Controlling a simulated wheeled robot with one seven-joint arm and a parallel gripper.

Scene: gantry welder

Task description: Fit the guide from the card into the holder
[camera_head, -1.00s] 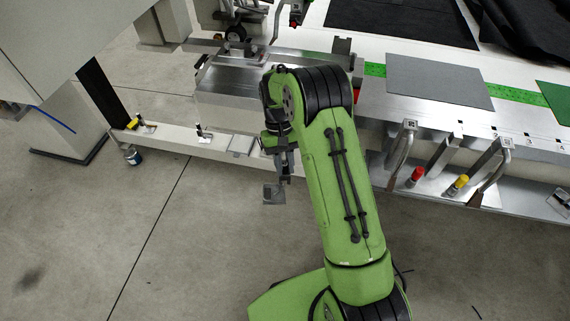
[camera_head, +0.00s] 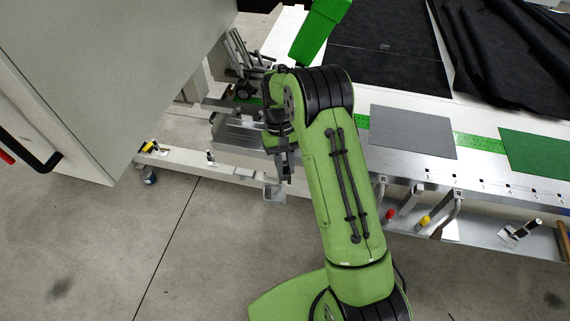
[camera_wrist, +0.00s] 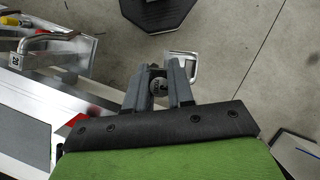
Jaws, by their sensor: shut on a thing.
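My gripper (camera_head: 284,177) hangs at the end of my bent arm, in front of the table's near edge. It is shut on a small pale metal guide (camera_head: 273,193), a bent plate that sticks out below the fingers over the floor. In the wrist view the guide (camera_wrist: 181,68) shows as a light, open-framed piece beyond the two dark fingers (camera_wrist: 160,88). A grey card (camera_head: 413,131) lies flat on the white table to the right, with no guide seen on it. I cannot pick out the holder for certain; metal fittings (camera_head: 243,85) of the welder stand behind my wrist.
The welder's large grey housing (camera_head: 110,70) fills the upper left. A green card (camera_head: 537,150), black fabric (camera_head: 385,60) and clamp handles (camera_head: 450,216) are on the right. A low rail (camera_head: 180,158) runs along the left. The floor (camera_head: 210,245) in front is clear.

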